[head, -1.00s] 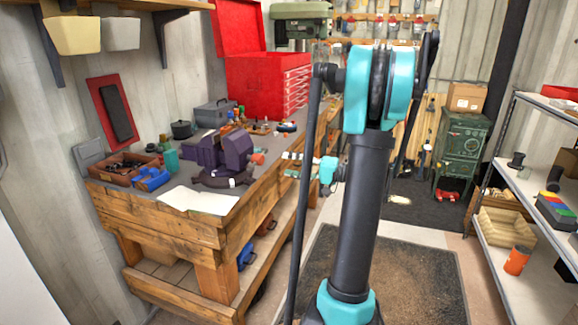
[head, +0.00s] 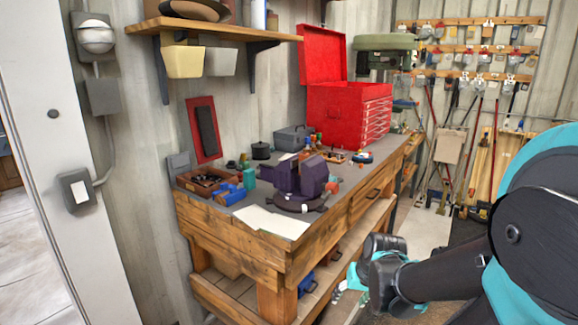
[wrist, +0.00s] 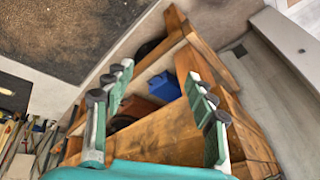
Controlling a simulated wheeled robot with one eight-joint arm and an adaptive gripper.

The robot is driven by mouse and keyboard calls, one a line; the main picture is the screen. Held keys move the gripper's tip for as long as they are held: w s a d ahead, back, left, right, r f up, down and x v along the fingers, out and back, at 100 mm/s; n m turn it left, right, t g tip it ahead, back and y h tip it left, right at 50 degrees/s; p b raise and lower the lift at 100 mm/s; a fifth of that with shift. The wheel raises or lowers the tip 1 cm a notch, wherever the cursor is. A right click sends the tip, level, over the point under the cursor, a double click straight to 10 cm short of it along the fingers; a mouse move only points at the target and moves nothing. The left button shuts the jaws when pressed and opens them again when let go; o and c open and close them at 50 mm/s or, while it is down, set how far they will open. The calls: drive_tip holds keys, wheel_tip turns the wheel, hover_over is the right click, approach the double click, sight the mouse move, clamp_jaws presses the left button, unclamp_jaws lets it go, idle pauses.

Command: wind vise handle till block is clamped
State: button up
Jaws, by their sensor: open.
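The dark purple vise (head: 302,178) stands on the near part of the workbench in the head view, on a round dark base. A small orange-red part (head: 332,187) shows at its right side; I cannot tell whether it belongs to the handle. I cannot make out a block between the jaws. My gripper is low in front of the bench's right side, below the top and away from the vise. In the wrist view my gripper (wrist: 158,88) is open and empty, its fingers wide apart over the bench's lower part. The vise is not in the wrist view.
The wooden workbench (head: 232,237) bears white sheets (head: 268,222), a brown tray (head: 203,181) and a red tool chest (head: 345,115). Blue things (wrist: 164,87) lie on its lower shelf. A wall shelf (head: 215,32) overhangs the left.

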drive_tip(key=shift+s+d+f+n+h, duration=0.2)
drive_tip(key=shift+s+d+h, duration=0.2)
drive_tip(key=shift+s+d, duration=0.15)
drive_tip(key=shift+s+d+f+n+h, duration=0.2)
drive_tip(key=shift+s+d+h, duration=0.2)
drive_tip(key=shift+s+d, duration=0.1)
drive_tip(key=shift+w+r, duration=0.2)
drive_tip(key=shift+w, duration=0.2)
drive_tip(key=c, duration=0.3)
drive_tip(key=w+r+m, duration=0.1)
drive_tip(key=w+r, duration=0.4)
drive_tip(key=w+r+m, duration=0.1)
drive_tip(key=w+r, duration=0.4)
drive_tip(key=w, duration=0.1)
drive_tip(key=w+r+m, duration=0.1)
drive_tip(key=w+r, duration=0.4)
drive_tip(key=r, duration=0.1)
drive_tip(key=shift+w+a+r, duration=0.1)
drive_tip(key=shift+w+a, duration=0.1)
drive_tip(key=shift+w, duration=0.1)
clamp_jaws()
wheel_tip(320, 180, up, 22)
drive_tip(key=m, duration=0.4)
hover_over(338, 181)
drive_tip(key=s, duration=0.5)
drive_tip(key=shift+g+y, duration=0.3)
drive_tip(key=x, duration=1.4)
drive_tip(key=shift+w+d, duration=0.1)
drive_tip(key=shift+d, duration=0.3)
